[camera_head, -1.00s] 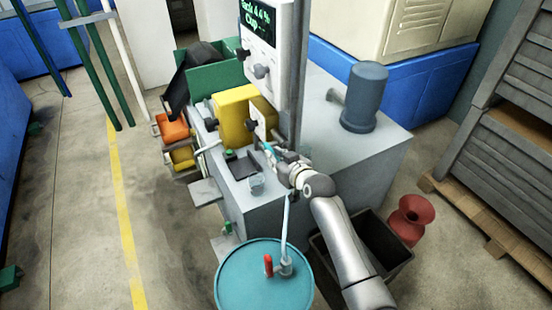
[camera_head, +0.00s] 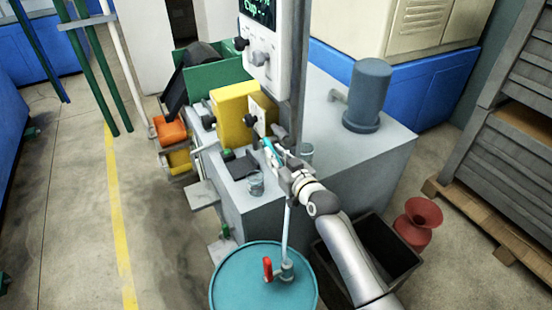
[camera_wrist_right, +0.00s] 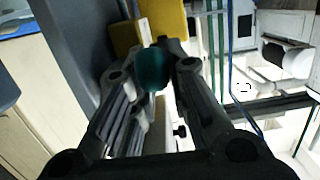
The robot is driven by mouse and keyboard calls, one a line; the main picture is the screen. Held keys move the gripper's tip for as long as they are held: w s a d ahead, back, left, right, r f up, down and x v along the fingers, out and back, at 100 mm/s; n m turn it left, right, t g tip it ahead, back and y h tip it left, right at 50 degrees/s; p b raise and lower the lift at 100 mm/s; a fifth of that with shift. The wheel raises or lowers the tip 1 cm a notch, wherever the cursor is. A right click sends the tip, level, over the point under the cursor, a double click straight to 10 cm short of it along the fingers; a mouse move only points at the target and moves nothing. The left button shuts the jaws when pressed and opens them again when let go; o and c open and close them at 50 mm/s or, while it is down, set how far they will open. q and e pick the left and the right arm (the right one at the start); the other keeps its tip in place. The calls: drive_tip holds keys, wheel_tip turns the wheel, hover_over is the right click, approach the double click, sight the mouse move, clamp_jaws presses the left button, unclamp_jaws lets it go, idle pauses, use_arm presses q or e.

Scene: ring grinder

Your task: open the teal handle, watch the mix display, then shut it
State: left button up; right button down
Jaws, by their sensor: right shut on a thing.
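The teal handle (camera_head: 268,146) sits on the front of the grinder by a small pale plate, left of the post. My right gripper (camera_head: 281,158) is at it; in the right wrist view the teal handle (camera_wrist_right: 152,66) lies between the fingers of my right gripper (camera_wrist_right: 152,76), which is shut on it. The fingers hide part of the handle. The mix display (camera_head: 257,12), dark with green text, is on the white panel and cut off by the top edge, so its upper text is out of view. My left gripper is not in view.
A clear cup (camera_head: 256,184) is on the grinder's ledge. A black bin (camera_head: 385,255) and a red spool-shaped object (camera_head: 417,222) are to the right. Open floor lies left.

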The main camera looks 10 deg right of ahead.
drive_tip(key=c, duration=1.4)
unclamp_jaws()
drive_tip(key=shift+s+d, duration=0.1)
drive_tip(key=shift+s, duration=0.05)
drive_tip(key=v, duration=1.1)
drive_tip(key=shift+s, duration=0.35)
